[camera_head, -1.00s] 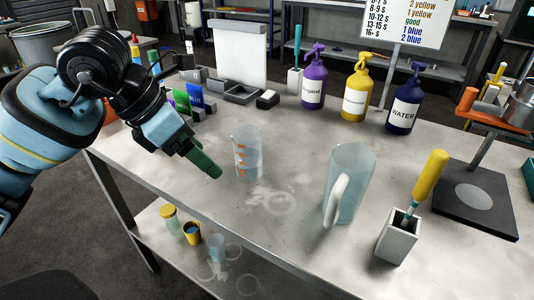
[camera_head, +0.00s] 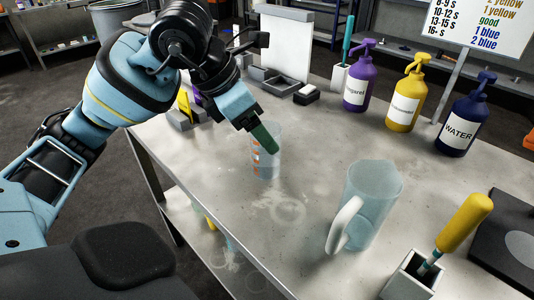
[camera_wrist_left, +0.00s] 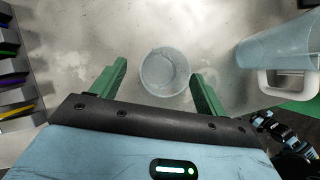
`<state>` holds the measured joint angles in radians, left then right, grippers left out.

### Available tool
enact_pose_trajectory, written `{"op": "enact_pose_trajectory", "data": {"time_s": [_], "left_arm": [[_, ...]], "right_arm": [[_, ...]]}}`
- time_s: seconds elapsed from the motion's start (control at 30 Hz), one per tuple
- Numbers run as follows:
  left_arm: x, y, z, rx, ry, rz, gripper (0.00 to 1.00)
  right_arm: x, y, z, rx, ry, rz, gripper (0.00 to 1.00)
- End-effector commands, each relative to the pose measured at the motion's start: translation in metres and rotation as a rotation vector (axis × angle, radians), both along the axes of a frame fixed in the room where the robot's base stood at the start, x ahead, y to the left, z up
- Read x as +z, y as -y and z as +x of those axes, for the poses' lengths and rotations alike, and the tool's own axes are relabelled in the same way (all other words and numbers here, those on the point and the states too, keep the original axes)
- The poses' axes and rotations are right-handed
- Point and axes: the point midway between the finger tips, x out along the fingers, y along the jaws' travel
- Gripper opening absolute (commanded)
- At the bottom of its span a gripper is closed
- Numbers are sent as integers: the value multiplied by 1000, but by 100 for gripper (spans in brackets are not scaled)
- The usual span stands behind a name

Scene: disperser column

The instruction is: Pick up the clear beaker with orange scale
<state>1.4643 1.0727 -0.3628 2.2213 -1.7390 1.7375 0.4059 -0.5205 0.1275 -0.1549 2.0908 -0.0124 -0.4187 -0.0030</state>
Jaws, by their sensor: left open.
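In the left wrist view the beaker (camera_wrist_left: 166,72) is seen from above as a round rim. The two green fingers of my left gripper (camera_wrist_left: 158,88) are apart, one on each side of the beaker, with a visible gap on both sides. The fingers hold nothing. My right gripper is not in view.
A larger clear jug with a white handle (camera_head: 370,205) stands to the right of the beaker. A white holder with a yellow-handled tool (camera_head: 408,278) is at the front right. Purple (camera_head: 358,82), yellow (camera_head: 403,98) and blue (camera_head: 459,125) pump bottles line the back.

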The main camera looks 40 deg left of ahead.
Motion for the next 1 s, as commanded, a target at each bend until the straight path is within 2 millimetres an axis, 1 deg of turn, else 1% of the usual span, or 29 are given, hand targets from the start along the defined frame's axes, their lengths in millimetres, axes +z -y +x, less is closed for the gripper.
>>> {"op": "enact_pose_trajectory", "data": {"time_s": [0.17, 0.27, 0.4, 0.5, 0.6, 0.83, 0.87, 1.0], "left_arm": [[-4, 1, 2, 0, 1, 0, 74], [-15, 5, 4, -1, -1, -2, 74], [-35, 11, 9, -1, -2, -2, 74], [-44, 14, 15, 0, -1, -2, 74], [-48, 15, 17, 1, 1, -1, 74], [-49, 15, 18, 0, 2, -1, 74], [-49, 15, 18, 0, 2, -1, 73], [-49, 15, 18, 0, 2, 0, 55]], "right_arm": [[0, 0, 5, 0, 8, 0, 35], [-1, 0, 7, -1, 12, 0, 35], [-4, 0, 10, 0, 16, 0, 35], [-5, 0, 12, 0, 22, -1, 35], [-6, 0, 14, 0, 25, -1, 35], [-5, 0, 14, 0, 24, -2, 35], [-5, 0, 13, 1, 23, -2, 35], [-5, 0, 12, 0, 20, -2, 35]]}}
